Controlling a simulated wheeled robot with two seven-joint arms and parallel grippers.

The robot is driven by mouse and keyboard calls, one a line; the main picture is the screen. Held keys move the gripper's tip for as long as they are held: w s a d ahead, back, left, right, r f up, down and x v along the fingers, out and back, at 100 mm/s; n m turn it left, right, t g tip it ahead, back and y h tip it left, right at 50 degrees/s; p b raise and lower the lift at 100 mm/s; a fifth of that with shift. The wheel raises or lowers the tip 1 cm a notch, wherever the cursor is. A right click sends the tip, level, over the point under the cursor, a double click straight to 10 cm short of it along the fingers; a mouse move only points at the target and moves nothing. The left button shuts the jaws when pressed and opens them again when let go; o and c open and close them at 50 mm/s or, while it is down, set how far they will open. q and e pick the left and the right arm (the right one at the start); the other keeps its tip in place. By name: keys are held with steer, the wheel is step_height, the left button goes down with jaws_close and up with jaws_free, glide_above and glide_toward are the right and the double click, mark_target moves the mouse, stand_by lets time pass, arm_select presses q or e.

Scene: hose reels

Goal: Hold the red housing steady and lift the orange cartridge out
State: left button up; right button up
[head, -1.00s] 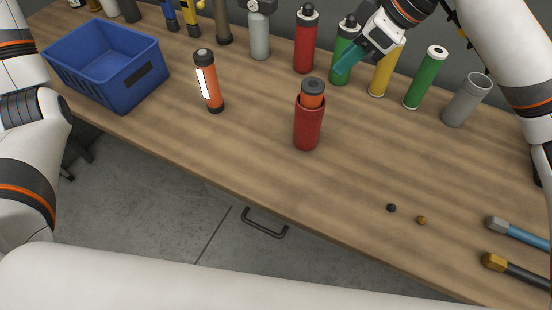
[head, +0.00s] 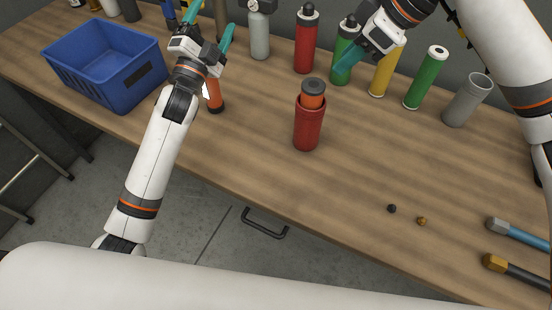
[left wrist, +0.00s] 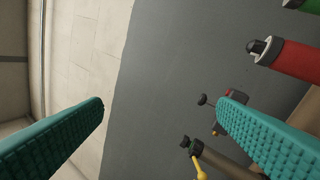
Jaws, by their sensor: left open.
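The red housing (head: 308,130) stands upright near the middle of the table in the head view. The orange cartridge (head: 313,100), with a dark grey cap, sits in it with its top showing above the rim. My right gripper (head: 345,62) is behind and to the right of the housing, in front of a green bottle. Its fingers overlap, so their gap cannot be made out.
A blue crate (head: 92,85) stands at the left. An orange cylinder (head: 215,97) is partly hidden by my left arm. Bottles, a green tube (head: 425,78) and a grey cup (head: 466,100) line the back. Two small bits and two tools lie front right. Table around the housing is clear.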

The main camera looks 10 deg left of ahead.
arm_select(q)
steer(key=s+d+f+n+g+h, duration=0.2)
steer(key=s+d+f+n, duration=0.3)
steer(key=s+d+f, duration=0.45)
steer(key=n+g+h, duration=0.2)
steer(key=n+g, duration=0.2)
steer(key=n, duration=0.1)
glide_toward(300, 135)
steer(key=shift+w+r, duration=0.55)
steer(key=shift+w, duration=0.05)
steer(key=shift+s+d+f+g, duration=0.15)
steer(key=shift+d+f+g, duration=0.05)
steer(key=shift+g, duration=0.1)
steer(key=x, duration=1.1)
steer(key=shift+w+d, duration=0.2)
steer(key=shift+w, duration=0.15)
steer(key=shift+c, duration=0.2)
